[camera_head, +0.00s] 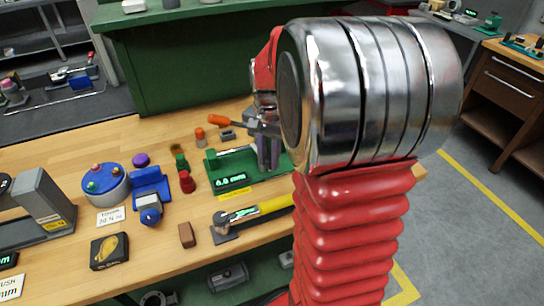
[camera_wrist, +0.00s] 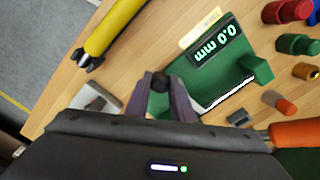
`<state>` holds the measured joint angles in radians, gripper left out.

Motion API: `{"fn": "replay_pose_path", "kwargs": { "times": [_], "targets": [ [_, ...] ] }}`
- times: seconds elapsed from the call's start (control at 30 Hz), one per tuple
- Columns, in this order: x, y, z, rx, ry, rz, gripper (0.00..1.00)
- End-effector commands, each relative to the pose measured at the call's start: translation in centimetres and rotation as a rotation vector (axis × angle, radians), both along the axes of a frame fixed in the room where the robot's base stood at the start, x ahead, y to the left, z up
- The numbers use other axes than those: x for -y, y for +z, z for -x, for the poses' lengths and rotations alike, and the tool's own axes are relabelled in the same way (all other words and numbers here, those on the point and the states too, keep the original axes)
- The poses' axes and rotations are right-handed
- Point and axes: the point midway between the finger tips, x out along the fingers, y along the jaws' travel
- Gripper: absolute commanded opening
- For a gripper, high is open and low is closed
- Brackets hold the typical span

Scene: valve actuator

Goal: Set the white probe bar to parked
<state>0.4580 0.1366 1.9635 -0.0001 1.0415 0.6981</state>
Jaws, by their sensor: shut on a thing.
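A green gauge (camera_head: 228,167) stands on the wooden bench with a lit display reading 0.0 mm; it also shows in the wrist view (camera_wrist: 245,72). My gripper (camera_head: 268,165) reaches down at the gauge's right part. In the wrist view its purple fingers (camera_wrist: 160,88) are shut on a small round dark knob (camera_wrist: 160,80), beside the gauge's left end. I cannot make out the white probe bar clearly; the fingers and my gripper's body may hide it. A thin white line runs along the gauge's near edge in the wrist view.
A yellow-handled hammer (camera_head: 250,214) lies in front of the gauge. Red and green cylinders (camera_head: 187,182) and a blue vise (camera_head: 150,187) stand left of it. An orange-handled tool (camera_head: 222,121) lies behind it. My red arm hides the bench's right part.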

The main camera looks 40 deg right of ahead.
Motion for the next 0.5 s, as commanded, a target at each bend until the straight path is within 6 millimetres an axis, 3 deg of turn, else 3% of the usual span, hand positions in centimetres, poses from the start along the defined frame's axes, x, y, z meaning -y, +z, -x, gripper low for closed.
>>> {"fn": "replay_pose_path", "kwargs": {
  "times": [0.5],
  "targets": [
    [1.9,-0.1,0.0,-0.002,0.363,-0.001,0.0]
  ]
}}
